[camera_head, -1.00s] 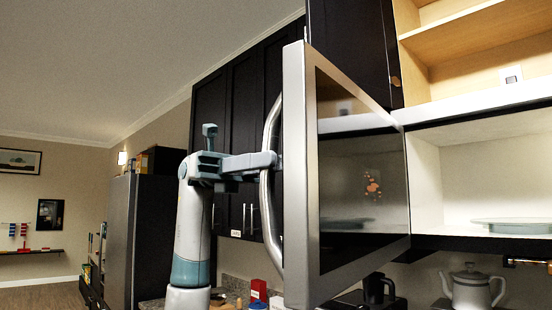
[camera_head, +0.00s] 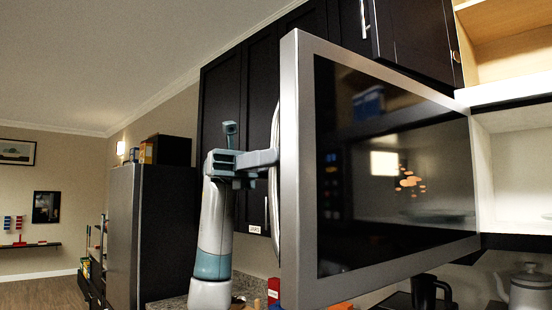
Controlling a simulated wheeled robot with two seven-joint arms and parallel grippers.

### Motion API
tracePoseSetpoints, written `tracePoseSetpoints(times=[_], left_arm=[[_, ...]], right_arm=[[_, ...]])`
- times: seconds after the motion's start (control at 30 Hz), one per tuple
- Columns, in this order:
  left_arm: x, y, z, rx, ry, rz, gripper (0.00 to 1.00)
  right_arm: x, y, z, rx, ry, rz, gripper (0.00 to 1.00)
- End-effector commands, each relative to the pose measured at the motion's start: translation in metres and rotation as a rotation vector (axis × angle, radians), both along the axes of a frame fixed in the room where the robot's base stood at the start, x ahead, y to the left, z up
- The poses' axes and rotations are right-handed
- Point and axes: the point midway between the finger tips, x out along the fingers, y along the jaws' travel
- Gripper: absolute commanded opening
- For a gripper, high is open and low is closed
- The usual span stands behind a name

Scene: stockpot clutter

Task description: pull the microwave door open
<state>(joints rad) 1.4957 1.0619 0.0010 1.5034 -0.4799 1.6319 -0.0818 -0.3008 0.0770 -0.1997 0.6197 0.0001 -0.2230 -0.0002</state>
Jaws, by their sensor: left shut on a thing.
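The microwave door (camera_head: 390,190) stands wide open, its dark glass and steel frame swung out in front of me. Its curved steel handle (camera_head: 275,215) is on the far side, at the door's left edge, and is partly hidden by the frame. My left gripper (camera_head: 268,158) is shut on the handle at about mid-height; its fingertips are partly hidden behind the door edge. The open microwave cavity (camera_head: 515,165) shows its pale inside at the right. My right gripper is not in view.
Dark upper cabinets (camera_head: 240,90) stand behind the door and arm. A fridge (camera_head: 150,230) is at the left. A kettle (camera_head: 528,288) and a dark pot (camera_head: 425,290) stand below the microwave. Free floor shows at the lower left.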

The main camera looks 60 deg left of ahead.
Motion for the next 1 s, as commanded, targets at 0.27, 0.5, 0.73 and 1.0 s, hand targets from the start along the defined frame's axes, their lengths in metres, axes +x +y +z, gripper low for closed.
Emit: tracePoseSetpoints(times=[0.27, 0.5, 0.73, 1.0], left_arm=[[0.0004, -0.0002, -0.0012, 0.004, 0.003, 0.001, 0.00], [0.0005, -0.0002, -0.0009, 0.003, 0.003, 0.001, 0.37], [0.0004, -0.0001, -0.0005, 0.002, 0.002, 0.001, 0.37], [0.0006, -0.0008, -0.0001, 0.002, 0.001, -0.001, 0.37]], right_arm=[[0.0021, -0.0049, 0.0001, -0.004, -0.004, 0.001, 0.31], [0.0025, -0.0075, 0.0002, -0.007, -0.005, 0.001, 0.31], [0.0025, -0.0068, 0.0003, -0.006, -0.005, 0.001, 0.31], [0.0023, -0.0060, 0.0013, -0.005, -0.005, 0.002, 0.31]])
